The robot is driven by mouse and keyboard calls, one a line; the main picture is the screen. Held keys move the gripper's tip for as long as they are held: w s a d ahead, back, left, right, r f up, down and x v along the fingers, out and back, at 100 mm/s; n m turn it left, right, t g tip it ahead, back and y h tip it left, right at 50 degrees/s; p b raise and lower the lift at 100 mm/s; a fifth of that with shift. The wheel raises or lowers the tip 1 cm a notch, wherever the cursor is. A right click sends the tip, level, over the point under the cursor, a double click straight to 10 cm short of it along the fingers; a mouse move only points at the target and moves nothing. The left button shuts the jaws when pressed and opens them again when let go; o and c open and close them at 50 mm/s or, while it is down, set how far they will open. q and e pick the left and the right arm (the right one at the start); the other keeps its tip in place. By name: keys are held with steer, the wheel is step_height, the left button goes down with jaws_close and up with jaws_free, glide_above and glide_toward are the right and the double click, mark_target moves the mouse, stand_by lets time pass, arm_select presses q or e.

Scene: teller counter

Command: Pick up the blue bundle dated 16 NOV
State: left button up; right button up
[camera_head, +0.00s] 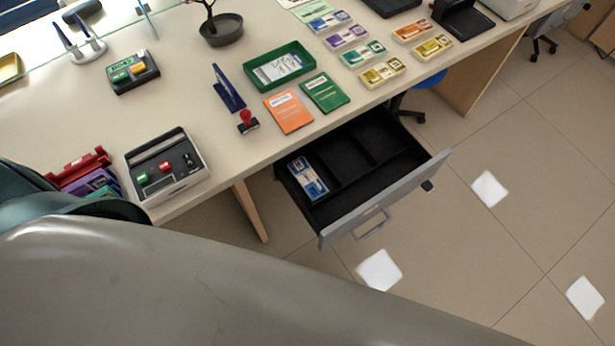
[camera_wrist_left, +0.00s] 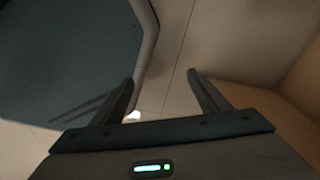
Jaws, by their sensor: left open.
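A blue banknote bundle (camera_head: 308,178) lies in the left compartment of the open black drawer (camera_head: 375,206). Another blue bundle (camera_head: 328,21) lies on the counter at the back, at the head of a group of coloured bundles. The dates on both are too small to read. My left gripper (camera_wrist_left: 161,79) shows in the left wrist view, its two fingers apart with nothing between them. It is over floor and apart from any bundle. Neither gripper shows in the head view.
Purple (camera_head: 346,36), green (camera_head: 364,53), orange (camera_head: 412,31) and yellow (camera_head: 382,72) bundles lie on the counter (camera_head: 205,85). An orange booklet (camera_head: 288,111), a green booklet (camera_head: 325,92) and a red-handled stamp (camera_head: 247,121) are near the drawer. A wooden panel (camera_wrist_left: 290,95) stands right of my left gripper.

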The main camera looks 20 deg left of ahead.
arm_select(q)
steer(key=w+d+r+m, duration=0.2)
steer(key=w+d+r, duration=0.1)
steer(key=w+r, duration=0.8)
step_height(320, 180, up, 34)
steer(key=m+g+p, duration=0.1)
steer(key=m+p, duration=0.2)
steer(key=m, duration=1.7)
glide_above(311, 181)
step_height(311, 181, down, 12)
steer(key=shift+f+p, duration=0.1)
steer(key=shift+p, duration=0.95)
